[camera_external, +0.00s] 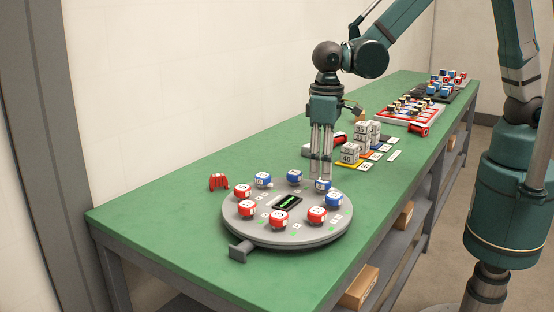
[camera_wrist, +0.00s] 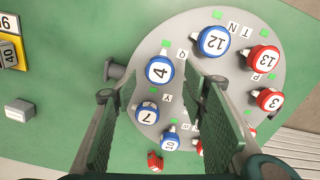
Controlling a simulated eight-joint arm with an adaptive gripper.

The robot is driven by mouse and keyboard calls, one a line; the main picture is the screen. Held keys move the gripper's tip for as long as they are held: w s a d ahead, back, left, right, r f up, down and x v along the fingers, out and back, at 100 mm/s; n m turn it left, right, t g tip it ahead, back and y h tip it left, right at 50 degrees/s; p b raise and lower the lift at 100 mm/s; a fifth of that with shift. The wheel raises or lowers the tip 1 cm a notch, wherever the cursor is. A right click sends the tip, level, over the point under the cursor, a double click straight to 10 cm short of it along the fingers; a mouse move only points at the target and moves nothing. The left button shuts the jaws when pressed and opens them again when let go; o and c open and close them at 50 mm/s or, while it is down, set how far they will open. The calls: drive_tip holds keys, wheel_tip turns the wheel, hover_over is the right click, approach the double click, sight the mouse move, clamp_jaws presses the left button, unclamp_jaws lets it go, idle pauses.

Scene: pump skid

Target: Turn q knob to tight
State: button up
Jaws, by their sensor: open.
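A round grey turntable (camera_external: 232,222) bears several red and blue numbered knobs with small letter tiles. In the wrist view a Q tile (camera_wrist: 182,53) lies close beside the blue knob marked 4 (camera_wrist: 159,70), on its inner side. That knob appears in the external view as a blue knob (camera_external: 322,185) under my fingers. My gripper (camera_external: 320,177) points down over it, at the disc's far right. In the wrist view my gripper (camera_wrist: 160,78) is open, with one finger on each side of knob 4. I cannot tell whether the fingers touch it or what its setting is.
Blue knobs 12 (camera_wrist: 214,40) and 7 (camera_wrist: 147,112) flank knob 4. A dark display (camera_external: 287,201) sits at the disc's middle. Numbered grey blocks (camera_external: 352,153) stand behind my gripper. A red item (camera_external: 218,181) lies left of the disc. Green table is clear at front left.

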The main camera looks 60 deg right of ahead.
wheel_tip(320, 180, up, 9)
drive_tip(key=shift+f, duration=0.2)
idle(0.3)
drive_tip(key=shift+d, duration=0.15)
drive_tip(key=d+r+t, duration=0.1)
drive_tip(key=d+r, duration=0.2)
drive_tip(key=d, duration=0.6)
drive_tip(key=d+r+m+t+y, duration=0.1)
drive_tip(key=d+r, duration=0.3)
drive_tip(key=d, duration=0.4)
drive_tip(key=d+r+t, duration=0.1)
drive_tip(key=d+r, duration=0.2)
drive_tip(key=d, duration=0.6)
drive_tip(key=s+d+t, duration=0.1)
drive_tip(key=s+d, duration=0.2)
drive_tip(key=d, duration=0.3)
drive_tip(key=s+d+m+t, duration=0.1)
drive_tip(key=s+d, duration=0.2)
drive_tip(key=d, duration=0.4)
drive_tip(key=s+d+t+h, duration=0.1)
drive_tip(key=s+d+t, duration=0.1)
drive_tip(key=d, duration=0.5)
drive_tip(key=shift+s+r+m, duration=0.4)
drive_tip(key=shift+s+r, duration=0.05)
drive_tip(key=shift+s, duration=0.25)
drive_tip(key=shift+d, duration=0.1)
idle(1.0)
